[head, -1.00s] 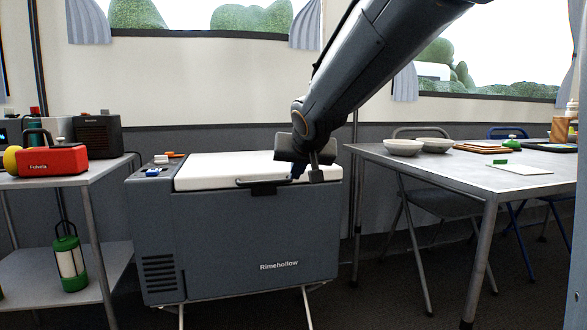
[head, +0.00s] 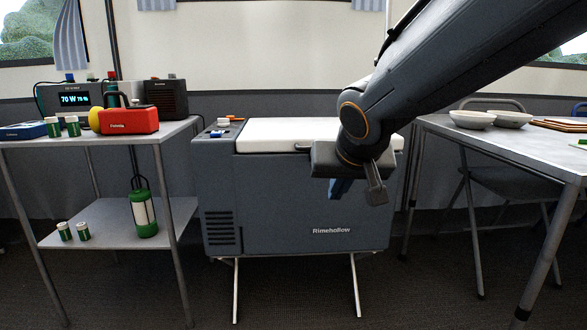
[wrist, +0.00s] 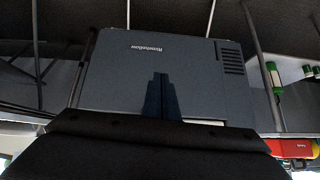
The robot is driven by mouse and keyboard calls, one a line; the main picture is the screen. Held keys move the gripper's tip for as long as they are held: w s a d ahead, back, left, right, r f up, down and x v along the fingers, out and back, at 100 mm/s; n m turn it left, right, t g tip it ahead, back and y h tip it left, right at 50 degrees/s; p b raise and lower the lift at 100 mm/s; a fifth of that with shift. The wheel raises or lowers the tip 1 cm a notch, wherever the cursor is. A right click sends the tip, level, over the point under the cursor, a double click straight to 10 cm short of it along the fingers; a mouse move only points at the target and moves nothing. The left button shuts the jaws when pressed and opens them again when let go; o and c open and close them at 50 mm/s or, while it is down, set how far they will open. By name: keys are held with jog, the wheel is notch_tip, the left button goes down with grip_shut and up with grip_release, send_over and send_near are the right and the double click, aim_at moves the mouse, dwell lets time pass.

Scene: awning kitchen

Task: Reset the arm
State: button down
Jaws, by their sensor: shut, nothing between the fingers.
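My gripper (head: 338,189) hangs in front of the cooler's upper right front in the head view, partly covered by my wrist. In the wrist view its dark blue fingers (wrist: 161,97) are together and hold nothing. The grey cooler (head: 285,205) stands on thin legs with its white lid (head: 280,134) closed. The cooler also shows upside down in the wrist view (wrist: 120,70), beyond the fingertips. The fingers appear apart from its front.
A table (head: 500,140) at right carries bowls (head: 472,119). Floor in front of the cooler is clear.

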jog(key=s+a+f+n+g+p, duration=0.2)
jog(key=s+a+g, duration=0.15)
jog(key=s, duration=0.55)
jog(key=s+a+f+n+g+y+p, duration=0.1)
jog(key=s+a+f+n+g+p, duration=0.3)
jog(key=s, duration=0.6)
jog(key=s+a+r+n+g, duration=0.1)
jog(key=s+a, duration=0.5)
jog(key=s, duration=0.3)
jog(key=d+r+m+p, duration=0.3)
jog(key=d+r+p, duration=0.7)
jog(key=p, duration=0.8)
jog(key=d+r+m+h+p, duration=0.1)
jog(key=d+r+m+p, duration=0.2)
jog(key=d+r+p, duration=0.7)
notch_tip(320, 180, up, 7)
jog(key=p, duration=0.9)
jog(key=shift+s+d+r, duration=0.15)
jog(key=shift+s+d, duration=0.05)
jog(key=shift+d, duration=0.15)
